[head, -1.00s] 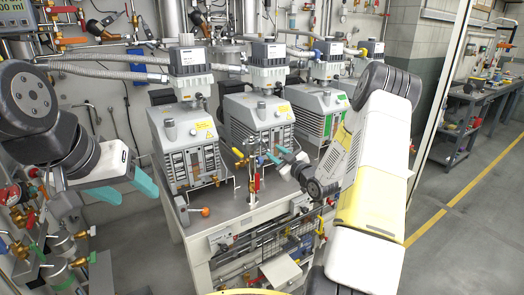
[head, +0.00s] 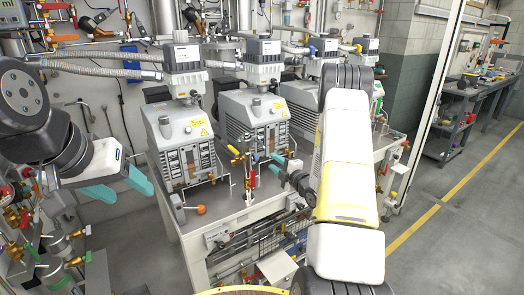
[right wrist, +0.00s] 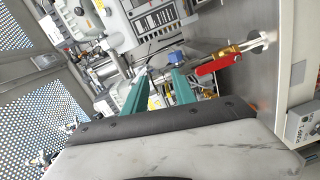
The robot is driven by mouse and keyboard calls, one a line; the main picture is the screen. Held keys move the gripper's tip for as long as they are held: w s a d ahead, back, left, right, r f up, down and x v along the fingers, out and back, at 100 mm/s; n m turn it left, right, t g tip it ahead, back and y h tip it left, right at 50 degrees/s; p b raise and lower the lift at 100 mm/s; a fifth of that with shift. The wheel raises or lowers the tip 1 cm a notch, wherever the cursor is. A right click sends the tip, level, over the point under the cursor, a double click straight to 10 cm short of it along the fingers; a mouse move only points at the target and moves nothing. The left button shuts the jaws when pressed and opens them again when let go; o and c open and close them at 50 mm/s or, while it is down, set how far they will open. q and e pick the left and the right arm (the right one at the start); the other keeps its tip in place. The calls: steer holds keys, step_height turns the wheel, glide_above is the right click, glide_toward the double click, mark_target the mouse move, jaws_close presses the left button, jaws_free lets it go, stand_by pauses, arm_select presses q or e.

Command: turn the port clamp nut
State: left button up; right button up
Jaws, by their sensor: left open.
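Several grey vacuum pumps stand in a row on a bench; the left pump (head: 180,140) and middle pump (head: 254,125) show best. I cannot make out the port clamp nut for sure. A small blue part (right wrist: 175,55) lies just beyond my right fingertips in the right wrist view. My right gripper (head: 277,160) reaches in front of the middle pump, by the valve cluster. Its teal fingers (right wrist: 158,78) stand apart with nothing seen between them. My left gripper (head: 122,183) is open and empty, left of the left pump.
A valve cluster with red and yellow handles (head: 247,165) rises from the bench top (head: 215,205). A red lever (right wrist: 218,66) on a brass fitting is close to my right fingers. Grey hoses (head: 100,72) run behind the pumps. Open floor is at right.

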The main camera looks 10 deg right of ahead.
steer(key=n, duration=2.4)
glide_toward(261, 143)
steer(key=w, duration=0.2)
steer(key=shift+s+f+y, duration=0.2)
steer(key=shift+f+y, duration=0.05)
steer(key=shift+y, duration=0.15)
steer(key=shift+w+a, duration=0.1)
steer(key=shift+x, duration=3.4)
steer(key=shift+r, duration=0.15)
steer(key=shift+c, duration=0.3)
